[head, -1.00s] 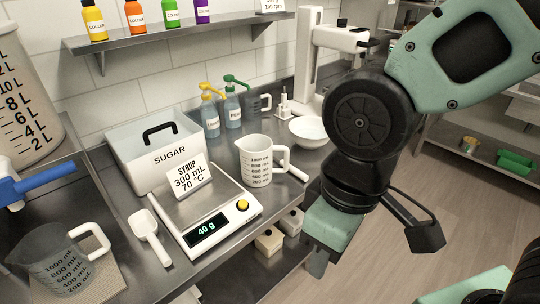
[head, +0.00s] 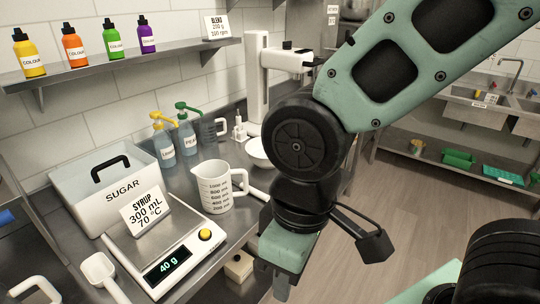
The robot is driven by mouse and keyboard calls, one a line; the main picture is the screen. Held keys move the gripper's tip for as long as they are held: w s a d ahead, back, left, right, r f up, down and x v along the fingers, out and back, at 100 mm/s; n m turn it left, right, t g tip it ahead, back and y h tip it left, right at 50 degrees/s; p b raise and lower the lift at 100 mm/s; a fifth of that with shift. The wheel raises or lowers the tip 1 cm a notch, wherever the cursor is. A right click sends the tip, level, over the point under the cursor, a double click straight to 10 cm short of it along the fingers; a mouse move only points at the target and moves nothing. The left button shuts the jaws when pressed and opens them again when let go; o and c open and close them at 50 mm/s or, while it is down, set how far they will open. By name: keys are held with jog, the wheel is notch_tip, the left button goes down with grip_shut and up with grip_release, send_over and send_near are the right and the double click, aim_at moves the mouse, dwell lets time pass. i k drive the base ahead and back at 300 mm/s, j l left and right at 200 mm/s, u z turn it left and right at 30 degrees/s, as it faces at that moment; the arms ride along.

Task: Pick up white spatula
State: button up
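A white handle-like end (head: 258,193), perhaps the white spatula, lies on the steel counter just right of the white measuring jug (head: 214,188). The rest of it is hidden behind the jug and my arm. My gripper (head: 282,286) points down at the counter's front edge, nearer to the camera than the white handle. It looks apart from it and appears to hold nothing. Its fingertips are seen edge-on, so their opening cannot be told.
A scale (head: 165,262) reading 40 g, a sugar bin (head: 88,212), a syrup card (head: 146,212) and a white scoop (head: 103,278) stand left of the jug. A white bowl (head: 257,152) and pump bottles (head: 163,145) are behind. Open floor (head: 400,215) lies right.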

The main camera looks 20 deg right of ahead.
aim_at(255, 191)
jog(key=i+z, duration=0.4)
jog(key=i+j+z, duration=0.1)
jog(key=z, duration=0.35)
jog(key=i+j+z, duration=0.25)
jog(key=z, duration=0.15)
jog(key=i, duration=0.1)
